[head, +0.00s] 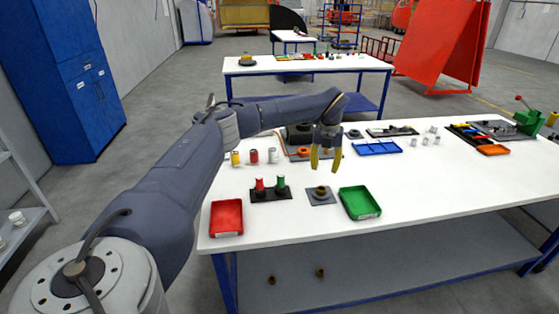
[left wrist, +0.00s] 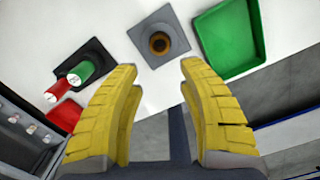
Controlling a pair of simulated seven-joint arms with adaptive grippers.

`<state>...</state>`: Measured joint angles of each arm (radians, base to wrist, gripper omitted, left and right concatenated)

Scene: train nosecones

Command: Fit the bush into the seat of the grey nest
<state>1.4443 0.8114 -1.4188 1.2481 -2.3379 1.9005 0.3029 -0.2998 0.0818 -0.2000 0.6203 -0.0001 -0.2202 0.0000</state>
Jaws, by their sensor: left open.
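The grey nest (head: 314,201) is a flat square plate on the white table, between the black stand and the green tray. It also shows in the left wrist view (left wrist: 174,16). A brown ring-shaped piece, which looks like the bush (head: 321,190), is at the nest's middle. In the left wrist view the bush (left wrist: 159,43) shows a dark round opening; I cannot tell how deep it sits. My left gripper (head: 326,165) is open and empty above the table, apart from the nest and behind it in the head view. Its yellow fingers (left wrist: 160,72) show in the left wrist view.
The green tray (head: 360,203) lies right of the nest. Left of it are a black stand (head: 271,195) with red and green pieces and a red tray (head: 227,217). Small cans, a blue tray (head: 377,148) and fixtures stand farther back.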

